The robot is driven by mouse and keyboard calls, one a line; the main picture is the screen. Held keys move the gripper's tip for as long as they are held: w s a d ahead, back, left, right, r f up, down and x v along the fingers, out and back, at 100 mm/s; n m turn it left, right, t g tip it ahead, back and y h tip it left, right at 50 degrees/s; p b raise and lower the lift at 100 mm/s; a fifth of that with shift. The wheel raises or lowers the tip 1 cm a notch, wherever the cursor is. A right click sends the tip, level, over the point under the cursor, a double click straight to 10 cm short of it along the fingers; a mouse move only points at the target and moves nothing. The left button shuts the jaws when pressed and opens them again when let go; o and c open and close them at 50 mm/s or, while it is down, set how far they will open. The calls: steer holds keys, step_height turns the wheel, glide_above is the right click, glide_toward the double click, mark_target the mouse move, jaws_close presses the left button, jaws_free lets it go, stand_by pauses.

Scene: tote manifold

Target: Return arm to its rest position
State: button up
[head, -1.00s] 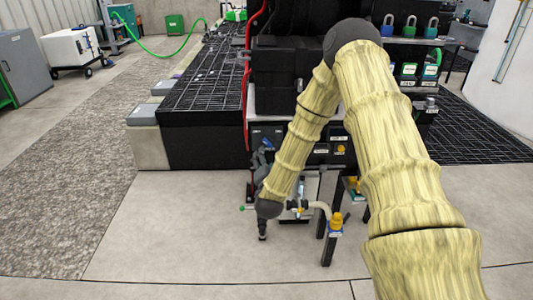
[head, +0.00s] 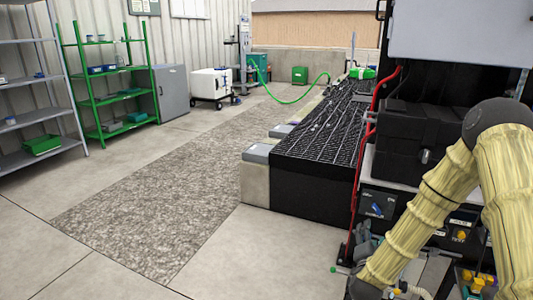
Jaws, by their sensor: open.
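My arm (head: 425,220), in a pale yellow ribbed cover, shows at the right edge of the head view. It bends at a dark grey joint (head: 498,115) and its forearm slopes down to the left. A dark wrist joint (head: 365,290) shows at the bottom edge. My gripper itself is below the frame. I cannot see anything held.
A black machine with dark totes (head: 418,138) stands close behind the arm. A red hose (head: 367,130) runs down its side. A black grated platform (head: 315,175) lies left of it. Green shelves (head: 108,85) and a grey cabinet (head: 171,92) stand far left. The floor between is clear.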

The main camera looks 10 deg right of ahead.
steer(key=s+a+f+n+g+y, duration=0.35)
steer(key=s+a+f, duration=0.45)
steer(key=f, duration=0.3)
steer(key=s+a+f+n+g+y, duration=0.3)
steer(key=s+a+f+n+y, duration=0.15)
steer(key=s+a+f, duration=0.45)
steer(key=s+a+f+n+g+y, duration=0.1)
steer(key=s+a+f+n+g, duration=0.25)
steer(key=s+f, duration=0.55)
steer(key=s+a+n+g, duration=0.1)
steer(key=s+n+g, duration=0.3)
steer(key=s, duration=1.3)
step_height(320, 180, up, 17)
steer(key=m+g+p, duration=0.1)
steer(key=p, duration=1.6)
steer(key=shift+r, duration=0.2)
